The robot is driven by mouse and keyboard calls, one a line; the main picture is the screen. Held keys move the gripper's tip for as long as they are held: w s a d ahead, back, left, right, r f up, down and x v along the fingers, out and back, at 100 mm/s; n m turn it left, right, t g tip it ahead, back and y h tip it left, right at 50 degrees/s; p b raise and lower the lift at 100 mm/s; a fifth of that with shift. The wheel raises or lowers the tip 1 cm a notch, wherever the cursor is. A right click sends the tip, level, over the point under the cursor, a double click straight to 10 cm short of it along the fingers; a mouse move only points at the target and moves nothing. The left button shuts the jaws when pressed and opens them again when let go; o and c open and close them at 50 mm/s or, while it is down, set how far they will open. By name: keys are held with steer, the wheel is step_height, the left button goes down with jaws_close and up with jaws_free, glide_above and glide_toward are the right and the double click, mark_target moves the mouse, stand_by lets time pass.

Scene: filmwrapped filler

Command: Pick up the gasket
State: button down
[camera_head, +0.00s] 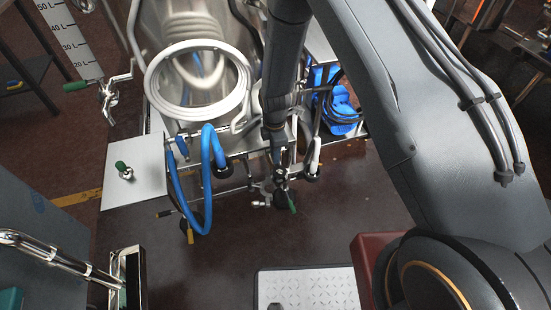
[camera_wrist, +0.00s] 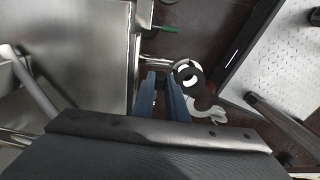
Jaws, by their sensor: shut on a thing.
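In the wrist view, the two blue fingers of my gripper (camera_wrist: 162,78) are shut on a small dark thing (camera_wrist: 160,84), which looks like the gasket. The fingers hide most of it, and its full shape cannot be made out. A dark round pipe end (camera_wrist: 182,68) with a pale inside sits just right of the fingertips. In the head view, my gripper (camera_head: 282,176) points down at the front of the steel cart, among small fittings. The gasket cannot be picked out there.
A blue hose (camera_head: 176,185) loops left of my gripper, below a white coiled hose (camera_head: 152,85). A pale patterned step (camera_head: 310,288) lies at the front. Dark floor between is mostly open.

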steer(key=s+d, duration=0.2)
steer(key=s, duration=0.7)
steer(key=s+d, duration=0.3)
steer(key=s, duration=0.5)
steer(key=w+d+r+m+p, duration=0.2)
steer(key=w+d+r+m, duration=0.2)
steer(key=r+m, duration=0.5)
steer(key=w+d+r+m+p, duration=0.3)
steer(key=d+r+m, duration=0.5)
steer(key=m, duration=0.4)
steer(key=shift+w+d+r, duration=0.2)
steer(key=shift+w+r, duration=0.15)
steer(key=shift+w, duration=0.1)
